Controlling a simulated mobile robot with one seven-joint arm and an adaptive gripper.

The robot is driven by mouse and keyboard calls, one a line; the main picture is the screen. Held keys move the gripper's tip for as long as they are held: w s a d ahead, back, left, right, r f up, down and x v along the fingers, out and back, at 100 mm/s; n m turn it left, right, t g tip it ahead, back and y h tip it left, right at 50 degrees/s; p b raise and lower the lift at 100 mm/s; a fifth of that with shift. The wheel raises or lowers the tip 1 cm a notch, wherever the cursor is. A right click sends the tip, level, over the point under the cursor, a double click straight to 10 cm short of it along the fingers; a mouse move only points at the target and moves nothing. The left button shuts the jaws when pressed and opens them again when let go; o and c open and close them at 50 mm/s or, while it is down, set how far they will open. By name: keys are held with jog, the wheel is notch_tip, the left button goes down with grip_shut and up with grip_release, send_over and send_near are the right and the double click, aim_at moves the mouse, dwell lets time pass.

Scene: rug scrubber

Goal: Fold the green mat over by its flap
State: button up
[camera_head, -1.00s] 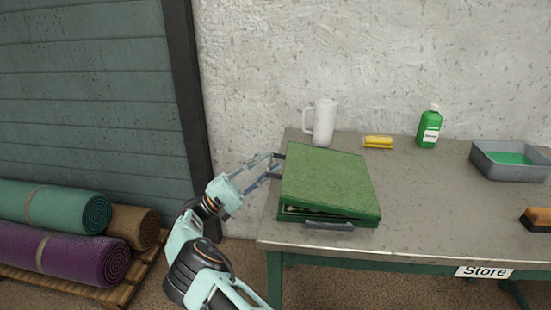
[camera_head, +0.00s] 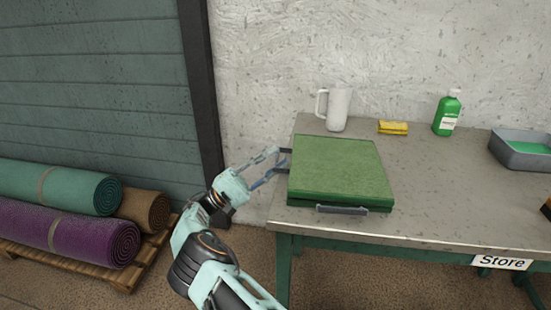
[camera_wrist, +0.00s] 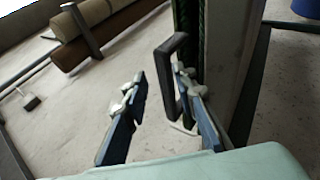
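The green mat (camera_head: 345,168) lies folded on the table, its upper layer flat on the lower one like a closed case. A grey handle (camera_head: 342,209) is on its front edge. My gripper (camera_head: 281,160) is at the mat's left side, with its fingers pointing at that edge. In the wrist view my gripper (camera_wrist: 160,85) is open, its two fingers apart. A dark loop handle (camera_wrist: 166,70) stands close to the right finger there; whether they touch I cannot tell. The mat's green edge (camera_wrist: 201,25) shows beyond it.
A white jug (camera_head: 338,108), a yellow sponge (camera_head: 393,128) and a green bottle (camera_head: 447,113) stand behind the mat. A grey tray (camera_head: 520,162) with green liquid is at the right. The table (camera_head: 430,205) is clear right of the mat. Rolled rugs (camera_head: 75,235) lie at the left.

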notch_tip(320, 180, down, 8)
jog(key=s+a+b, duration=0.2)
jog(key=b, duration=0.4)
jog(key=shift+s, duration=0.4)
jog(key=shift+a+r+b, duration=0.1)
jog(key=shift+r+b, duration=0.15)
jog(key=shift+b, duration=0.15)
jog(key=shift+a, duration=0.1)
